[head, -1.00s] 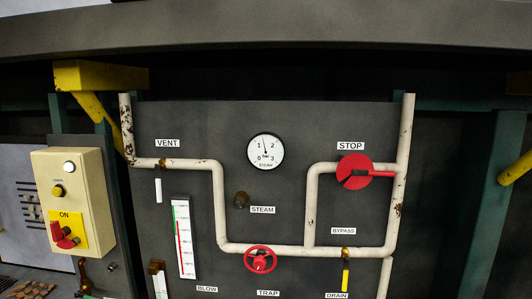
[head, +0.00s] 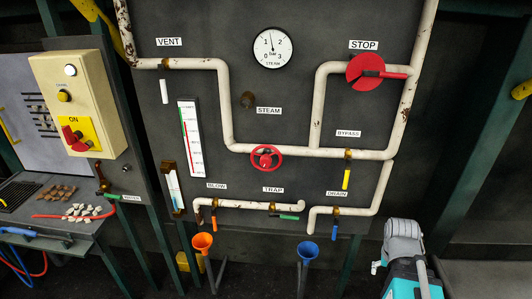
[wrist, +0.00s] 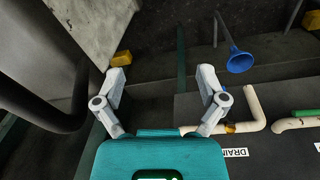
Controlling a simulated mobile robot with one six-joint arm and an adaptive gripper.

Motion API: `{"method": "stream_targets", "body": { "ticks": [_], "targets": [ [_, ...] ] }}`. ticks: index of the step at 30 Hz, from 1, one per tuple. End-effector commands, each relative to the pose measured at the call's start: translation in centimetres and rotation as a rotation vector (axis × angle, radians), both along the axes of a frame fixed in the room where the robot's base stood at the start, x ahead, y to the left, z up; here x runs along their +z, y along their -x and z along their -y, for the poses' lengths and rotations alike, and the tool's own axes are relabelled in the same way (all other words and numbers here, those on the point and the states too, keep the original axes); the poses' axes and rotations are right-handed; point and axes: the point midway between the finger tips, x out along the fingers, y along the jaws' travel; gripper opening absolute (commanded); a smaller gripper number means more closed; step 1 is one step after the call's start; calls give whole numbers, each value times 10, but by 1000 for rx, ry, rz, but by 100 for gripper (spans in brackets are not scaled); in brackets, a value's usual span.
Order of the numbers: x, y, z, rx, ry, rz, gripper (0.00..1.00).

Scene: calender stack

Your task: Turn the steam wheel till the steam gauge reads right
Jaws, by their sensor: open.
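The steam gauge (head: 272,48) is a round white dial high on the dark panel. Its thin needle points nearly straight up, slightly left, between 1 and 2 bar. A red spoked handwheel (head: 266,158) sits on the white pipe below the STEAM label (head: 268,110). A small brown stub (head: 248,99) is just left of that label. I cannot tell for sure which of these the label names. My gripper (wrist: 162,76) is open and empty in the wrist view, its fingers wide apart. It is well away from the handwheel, which that view does not show.
A blue funnel (head: 308,252) and an orange funnel (head: 202,242) stand below. A switch box (head: 82,105) is left.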

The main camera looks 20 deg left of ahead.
Motion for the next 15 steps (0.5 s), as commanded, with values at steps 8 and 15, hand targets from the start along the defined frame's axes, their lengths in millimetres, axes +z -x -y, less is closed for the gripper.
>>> {"method": "stream_targets", "body": {
  "ticks": [8,15],
  "targets": [
    [12,-30,-26,-14,186,195,91],
    [36,-59,-63,6,316,435,91]
  ]
}}
